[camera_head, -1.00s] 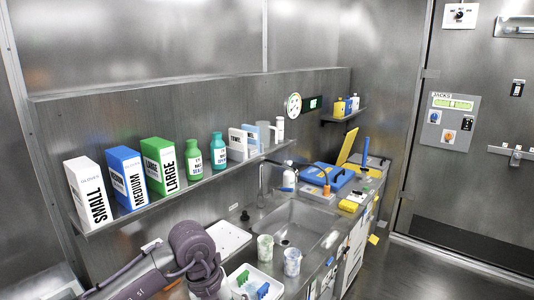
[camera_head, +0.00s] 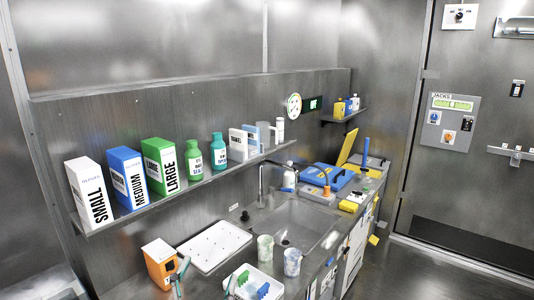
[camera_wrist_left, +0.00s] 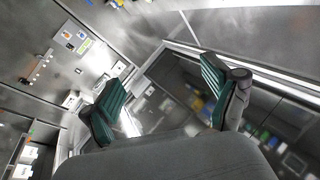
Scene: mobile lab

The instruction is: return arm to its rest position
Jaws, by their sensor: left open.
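My left gripper (camera_head: 205,279) shows only by its teal-padded fingertips at the bottom edge of the head view, in front of the counter. The fingers are apart with nothing between them. In the left wrist view the open gripper (camera_wrist_left: 165,90) also shows two spread fingers with teal ribbed pads and an empty gap. The rest of the left arm is out of the head view. My right gripper does not show in either view.
A white-and-orange box (camera_head: 159,265), a white mat (camera_head: 213,246) and a white tray (camera_head: 262,271) with green and blue pieces are near the fingertips. Two cups (camera_head: 265,248) stand by the sink (camera_head: 300,222). A shelf (camera_head: 120,221) holds boxes and bottles above.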

